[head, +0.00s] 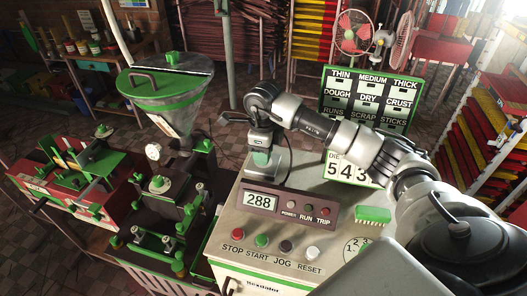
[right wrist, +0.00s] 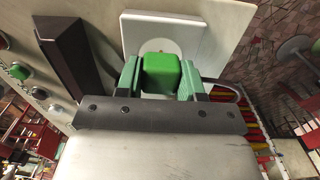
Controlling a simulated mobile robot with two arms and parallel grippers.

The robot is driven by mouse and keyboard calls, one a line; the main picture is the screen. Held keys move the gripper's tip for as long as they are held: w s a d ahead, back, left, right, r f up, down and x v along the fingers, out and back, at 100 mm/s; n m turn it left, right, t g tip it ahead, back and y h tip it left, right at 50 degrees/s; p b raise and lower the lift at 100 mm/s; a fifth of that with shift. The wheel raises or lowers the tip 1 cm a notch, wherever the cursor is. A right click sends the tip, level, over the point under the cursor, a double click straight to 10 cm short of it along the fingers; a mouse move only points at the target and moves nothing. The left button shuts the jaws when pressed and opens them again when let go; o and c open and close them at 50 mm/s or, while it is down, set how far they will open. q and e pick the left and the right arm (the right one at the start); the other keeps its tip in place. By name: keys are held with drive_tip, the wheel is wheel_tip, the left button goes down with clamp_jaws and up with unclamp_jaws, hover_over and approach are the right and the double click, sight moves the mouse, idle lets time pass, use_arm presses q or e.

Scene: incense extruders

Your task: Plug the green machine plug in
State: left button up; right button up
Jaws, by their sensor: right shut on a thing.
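The green machine plug (right wrist: 162,74) is a small rounded block in the right wrist view. My right gripper (right wrist: 162,84) is shut on it, with one green-grey finger on each side. Directly beyond the plug is a white square socket plate (right wrist: 205,32), with part of a round socket face showing around the plug. I cannot tell whether the plug's pins are in the socket. In the head view my right gripper (head: 262,163) points down at the far left part of the beige cabinet top (head: 300,175), and hides the plug and socket there. My left gripper is not in view.
A dark display box (head: 291,208) reading 288 stands in front of the gripper, with buttons (head: 262,240) nearer still. A green-rimmed hopper machine (head: 166,85) stands at left.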

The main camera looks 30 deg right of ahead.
drive_tip(key=shift+b, duration=0.35)
idle(0.7)
drive_tip(key=shift+f+b, duration=0.5)
drive_tip(key=shift+f, duration=0.15)
idle(0.3)
drive_tip(key=o, duration=1)
drive_tip(key=shift+c, duration=0.2)
wheel_tip(320, 180, up, 10)
drive_tip(key=b, duration=0.2)
drive_tip(key=shift+b, duration=0.4)
drive_tip(key=shift+r, duration=0.45)
